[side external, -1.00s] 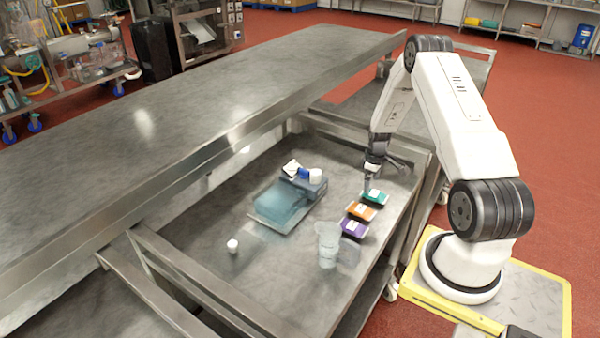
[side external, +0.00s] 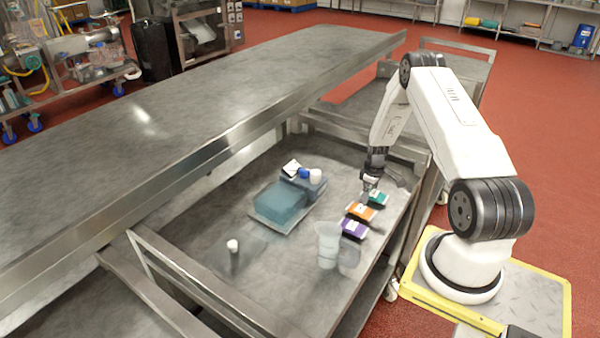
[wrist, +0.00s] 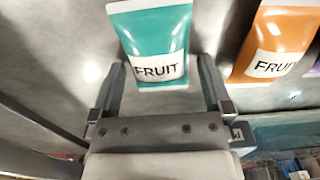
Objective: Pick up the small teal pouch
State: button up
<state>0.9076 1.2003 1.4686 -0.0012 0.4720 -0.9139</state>
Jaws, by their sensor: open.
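The small teal pouch (wrist: 158,42) with a white "FRUIT" label lies on the metal cart surface, at the far end of a row of pouches. It also shows in the side view (side external: 379,199), partly behind my gripper. My gripper (wrist: 163,75) is open, with one finger on each side of the pouch's lower end in the wrist view. In the side view my gripper (side external: 367,192) is low over the pouch. I cannot tell whether the fingers touch it.
An orange pouch (side external: 361,212) and a purple pouch (side external: 354,230) lie beside the teal one. Clear cups (side external: 328,246), a blue-teal block on a tray (side external: 281,203) and a small white-topped item (side external: 233,246) stand on the cart. A raised steel table (side external: 180,110) borders it.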

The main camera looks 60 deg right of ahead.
jog(key=c, duration=1.2)
jog(key=shift+r, duration=0.15)
jog(key=shift+c, duration=0.2)
jog(key=shift+r, duration=0.8)
jog(key=s+a+r, duration=0.9)
jog(key=s+r, duration=0.1)
jog(key=r, duration=0.1)
jog(key=shift+a, duration=0.25)
jog(key=shift+s+r, duration=0.1)
